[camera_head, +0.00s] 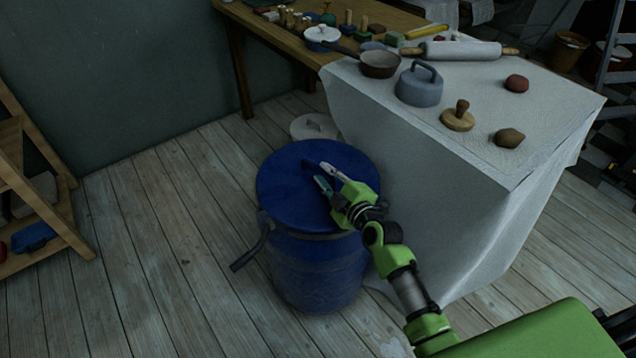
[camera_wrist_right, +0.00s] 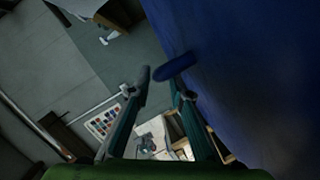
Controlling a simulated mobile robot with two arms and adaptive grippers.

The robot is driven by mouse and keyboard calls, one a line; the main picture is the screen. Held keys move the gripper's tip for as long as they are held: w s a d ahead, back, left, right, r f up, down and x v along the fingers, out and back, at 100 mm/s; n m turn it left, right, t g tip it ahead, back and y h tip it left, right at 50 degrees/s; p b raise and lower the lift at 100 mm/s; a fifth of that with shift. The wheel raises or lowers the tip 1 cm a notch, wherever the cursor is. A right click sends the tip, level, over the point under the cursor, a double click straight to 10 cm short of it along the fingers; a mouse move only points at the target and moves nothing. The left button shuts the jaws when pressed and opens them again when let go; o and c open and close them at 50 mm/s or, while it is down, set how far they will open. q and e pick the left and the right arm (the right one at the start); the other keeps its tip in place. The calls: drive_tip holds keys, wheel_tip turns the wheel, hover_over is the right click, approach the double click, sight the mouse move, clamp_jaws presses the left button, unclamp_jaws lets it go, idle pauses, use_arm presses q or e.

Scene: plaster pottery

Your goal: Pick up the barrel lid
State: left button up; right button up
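The round blue barrel lid (camera_head: 282,192) sits on top of the blue barrel (camera_head: 312,268) on the floor beside the cloth-covered table. A darker blue handle (camera_head: 311,165) stands on the lid. My right gripper (camera_head: 325,177) is over the lid, close to the handle, with its two fingers apart and nothing held. In the right wrist view the lid (camera_wrist_right: 245,75) fills the right side, and the handle (camera_wrist_right: 175,66) shows just past the fingertips (camera_wrist_right: 161,82), nearer the right finger. I cannot tell whether a finger touches it. My left gripper is not in view.
The table with the white cloth (camera_head: 440,160) stands close behind and right of the barrel, holding a rolling pin (camera_head: 458,50) and other tools. A pale round object (camera_head: 314,127) lies on the floor behind the barrel. A wooden shelf (camera_head: 40,200) stands left; floor between is clear.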

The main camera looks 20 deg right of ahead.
sight(318, 167)
drive_tip(key=x, duration=0.4)
drive_tip(key=shift+a+r+b, duration=0.15)
drive_tip(key=shift+a+b, duration=0.1)
drive_tip(key=shift+b, duration=0.15)
drive_tip(key=shift+w+a, duration=0.1)
drive_tip(key=shift+w, duration=0.3)
clamp_jaws()
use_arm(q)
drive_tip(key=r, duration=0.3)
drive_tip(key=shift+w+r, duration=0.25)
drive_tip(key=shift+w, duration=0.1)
use_arm(e)
drive_tip(key=shift+r, duration=0.2)
